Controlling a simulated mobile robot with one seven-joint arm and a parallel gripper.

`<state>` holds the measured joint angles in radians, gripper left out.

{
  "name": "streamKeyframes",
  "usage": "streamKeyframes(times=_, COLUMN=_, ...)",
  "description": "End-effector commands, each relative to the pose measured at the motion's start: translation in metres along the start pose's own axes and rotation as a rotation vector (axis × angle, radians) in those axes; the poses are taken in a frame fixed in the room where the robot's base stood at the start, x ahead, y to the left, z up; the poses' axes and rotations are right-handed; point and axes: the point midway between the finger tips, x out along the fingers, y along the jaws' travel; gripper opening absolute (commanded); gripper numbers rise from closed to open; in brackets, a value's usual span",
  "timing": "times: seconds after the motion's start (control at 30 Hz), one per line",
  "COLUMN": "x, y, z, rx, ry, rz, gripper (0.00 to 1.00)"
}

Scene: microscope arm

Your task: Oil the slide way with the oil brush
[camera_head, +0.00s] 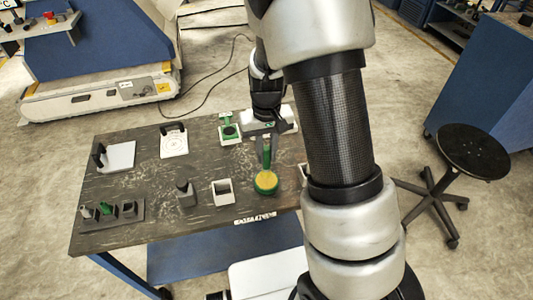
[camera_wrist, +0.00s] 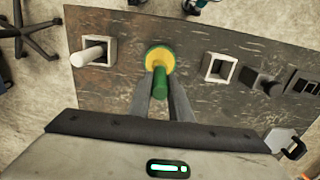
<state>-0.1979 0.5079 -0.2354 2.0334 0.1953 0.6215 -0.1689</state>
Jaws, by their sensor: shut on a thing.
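My gripper (camera_head: 266,155) is shut on the green handle of a tool with a round yellow, green-rimmed end (camera_head: 265,183), pointing down over the front right of the table. In the wrist view my gripper's fingers (camera_wrist: 162,88) close on the green handle, with the yellow disc (camera_wrist: 158,57) beyond. I cannot tell whether the disc touches the table, nor be sure this is the oil brush. A small white holder with green parts (camera_head: 230,132) stands behind it. No part is clearly recognisable as the slide way.
An open white box (camera_head: 222,193) and a dark block (camera_head: 185,193) stand left of the tool. A tool rack (camera_head: 110,211) is at the front left. Two white plates with black handles (camera_head: 115,156) (camera_head: 173,143) lie behind. A stool (camera_head: 472,152) stands right of the table.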

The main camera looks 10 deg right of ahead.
Motion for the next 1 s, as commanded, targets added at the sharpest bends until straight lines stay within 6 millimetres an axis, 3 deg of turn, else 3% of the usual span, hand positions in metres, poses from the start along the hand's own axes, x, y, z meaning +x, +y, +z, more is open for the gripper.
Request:
streamKeyframes(times=0.43, x=-0.039, y=0.000, z=0.000, rx=0.002, ry=0.001, rz=-0.001, gripper=0.00)
streamKeyframes(times=1.0, x=-0.041, y=0.000, z=0.000, rx=0.001, ry=0.001, rz=0.000, gripper=0.00)
